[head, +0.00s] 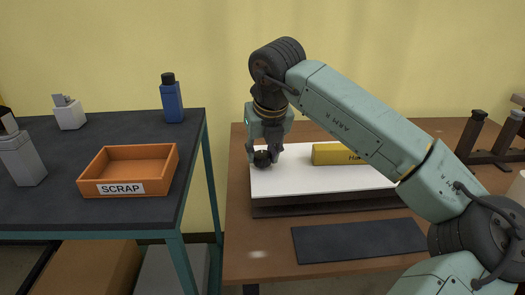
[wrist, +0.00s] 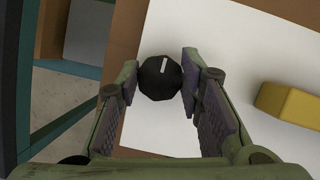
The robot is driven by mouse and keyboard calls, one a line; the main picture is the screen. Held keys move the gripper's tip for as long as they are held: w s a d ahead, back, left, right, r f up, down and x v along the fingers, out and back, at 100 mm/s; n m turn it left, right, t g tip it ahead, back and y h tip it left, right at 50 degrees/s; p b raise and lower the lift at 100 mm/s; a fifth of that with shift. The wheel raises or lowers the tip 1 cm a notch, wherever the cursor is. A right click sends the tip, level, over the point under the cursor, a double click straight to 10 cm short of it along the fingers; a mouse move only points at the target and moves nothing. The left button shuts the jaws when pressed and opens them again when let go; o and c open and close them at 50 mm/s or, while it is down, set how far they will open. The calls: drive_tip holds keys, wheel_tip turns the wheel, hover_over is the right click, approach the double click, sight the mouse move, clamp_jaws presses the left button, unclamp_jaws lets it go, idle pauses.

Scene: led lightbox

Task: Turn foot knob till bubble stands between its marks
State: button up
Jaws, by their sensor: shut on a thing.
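The foot knob (wrist: 160,78) is black and many-sided, with a white pointer line on top; it also shows at the left corner of the white panel in the head view (head: 262,158). My gripper (head: 264,156) points down over it. In the wrist view my gripper (wrist: 161,82) has a finger on each side of the knob, shut on it. The white line lies near the knob's upper edge, almost upright in that view. A yellow block-shaped level (head: 338,154) lies on the white lightbox panel (head: 290,180). Its bubble and marks cannot be made out; my arm covers its right part.
A dark mat (head: 358,240) lies on the brown table (head: 262,255) in front of the lightbox. Dark stands (head: 478,140) are at the right. On the left table are an orange scrap tray (head: 128,168), a blue bottle (head: 171,100) and grey and white containers. A gap separates the tables.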

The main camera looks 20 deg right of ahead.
drive_tip(key=n+y, duration=0.1)
drive_tip(key=n, duration=0.3)
drive_tip(key=shift+y, duration=0.4)
drive_tip(key=n+y+p, duration=0.1)
drive_tip(key=n, duration=0.2)
drive_tip(key=n+g+p, duration=0.1)
drive_tip(key=n, duration=0.2)
drive_tip(key=shift+y, duration=0.4)
drive_tip(key=n+g+p, duration=0.1)
drive_tip(key=n, duration=0.1)
drive_tip(key=n+g+y+p, duration=0.1)
drive_tip(key=n, duration=0.2)
drive_tip(key=shift+p, duration=0.35)
drive_tip(key=n+g+p, duration=0.1)
drive_tip(key=n+g, duration=0.1)
drive_tip(key=n, duration=0.2)
drive_tip(key=shift+f+p, duration=0.1)
drive_tip(key=shift+p, duration=0.25)
drive_tip(key=shift+d+n, duration=0.1)
drive_tip(key=shift+n, duration=0.3)
